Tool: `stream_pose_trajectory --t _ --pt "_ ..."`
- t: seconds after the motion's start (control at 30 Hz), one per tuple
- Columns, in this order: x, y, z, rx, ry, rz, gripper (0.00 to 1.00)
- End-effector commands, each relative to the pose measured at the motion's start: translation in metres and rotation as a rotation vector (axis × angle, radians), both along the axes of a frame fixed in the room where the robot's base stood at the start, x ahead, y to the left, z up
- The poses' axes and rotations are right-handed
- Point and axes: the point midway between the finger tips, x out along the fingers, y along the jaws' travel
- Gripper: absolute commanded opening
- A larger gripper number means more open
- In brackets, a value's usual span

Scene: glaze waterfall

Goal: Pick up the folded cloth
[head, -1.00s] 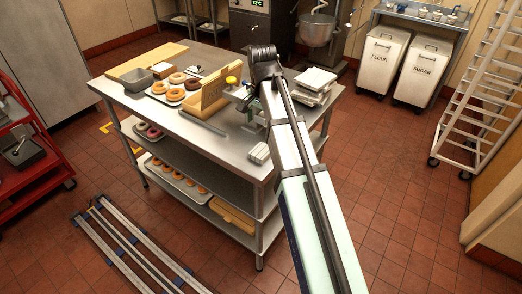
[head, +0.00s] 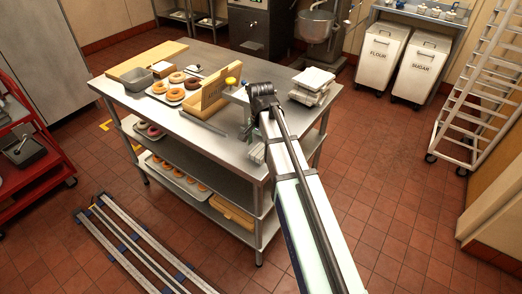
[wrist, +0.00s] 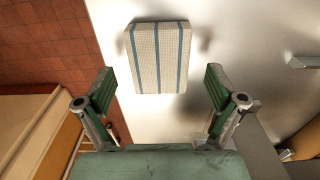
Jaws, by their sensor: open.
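The folded cloth (wrist: 158,58) is pale with blue stripes. In the wrist view it lies flat on the steel table (wrist: 215,25), near the table edge. My gripper (wrist: 160,90) is open and empty, with one green-padded finger on each side. The cloth lies just beyond the fingertips in that view and lines up with the gap between them. In the head view my gripper (head: 254,143) is over the table's front right corner and mostly hides the cloth.
A wooden box (head: 214,93) with a yellow item behind it stands left of my arm. A donut tray (head: 172,91) and grey pan (head: 139,79) are farther left. A white stack (head: 313,82) sits at the back right.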

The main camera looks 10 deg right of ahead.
Motion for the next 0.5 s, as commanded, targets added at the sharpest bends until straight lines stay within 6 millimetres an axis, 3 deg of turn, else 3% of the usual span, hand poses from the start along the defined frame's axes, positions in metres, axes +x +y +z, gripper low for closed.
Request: stream_pose_trajectory --t 0.4,0.47,0.5 --pt "-0.0003 0.0000 -0.0117 0.000 -0.001 0.000 0.94" --pt "-0.0003 0.0000 -0.0116 0.000 -0.001 0.000 0.76" --pt "-0.0003 0.0000 -0.0116 0.000 -0.001 0.000 0.62"
